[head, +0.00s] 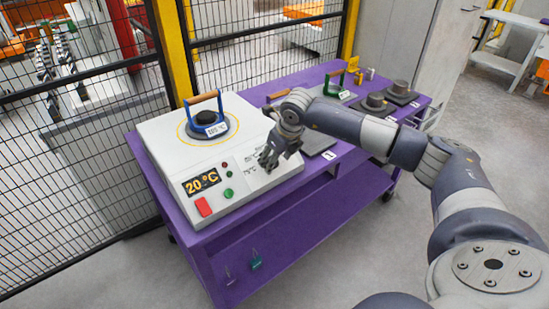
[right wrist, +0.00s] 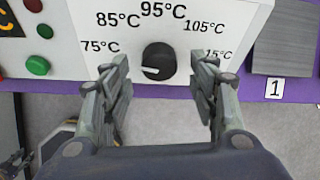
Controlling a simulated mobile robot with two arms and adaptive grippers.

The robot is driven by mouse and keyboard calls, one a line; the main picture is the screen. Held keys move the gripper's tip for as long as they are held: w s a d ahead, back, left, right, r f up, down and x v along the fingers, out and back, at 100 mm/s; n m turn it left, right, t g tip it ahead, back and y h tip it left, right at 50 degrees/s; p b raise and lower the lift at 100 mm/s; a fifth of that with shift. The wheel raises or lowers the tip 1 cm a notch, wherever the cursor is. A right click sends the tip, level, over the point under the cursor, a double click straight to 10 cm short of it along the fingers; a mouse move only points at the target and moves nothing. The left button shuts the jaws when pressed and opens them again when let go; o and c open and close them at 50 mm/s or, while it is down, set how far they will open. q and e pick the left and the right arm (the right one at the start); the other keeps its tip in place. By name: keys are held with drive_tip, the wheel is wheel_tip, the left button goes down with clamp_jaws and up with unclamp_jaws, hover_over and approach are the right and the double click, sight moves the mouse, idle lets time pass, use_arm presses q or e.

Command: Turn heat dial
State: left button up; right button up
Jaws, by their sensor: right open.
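The heat dial (right wrist: 157,60) is a round black knob on the white front panel of the heater (head: 150,150). In the right wrist view, labels from 75°C to 115°C arc around it, the last partly covered by a finger. A white mark on the knob points to the lower left, below the 75°C label. My right gripper (head: 269,160) is over the panel. Its open fingers, also in the right wrist view (right wrist: 164,75), stand on either side of the dial, with gaps to it. In the head view the gripper hides the dial. My left gripper is out of view.
The display (head: 201,181) reads 20°C. A red switch (head: 204,207), a green button (head: 228,193) and small lamps sit left of the dial. A blue-framed piece with a wooden handle (head: 203,97) stands on the heater. The purple table (head: 270,212) holds further parts at right; mesh fencing stands behind.

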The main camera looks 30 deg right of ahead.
drive_tip(key=shift+x, duration=0.9)
drive_tip(key=c, duration=1.1)
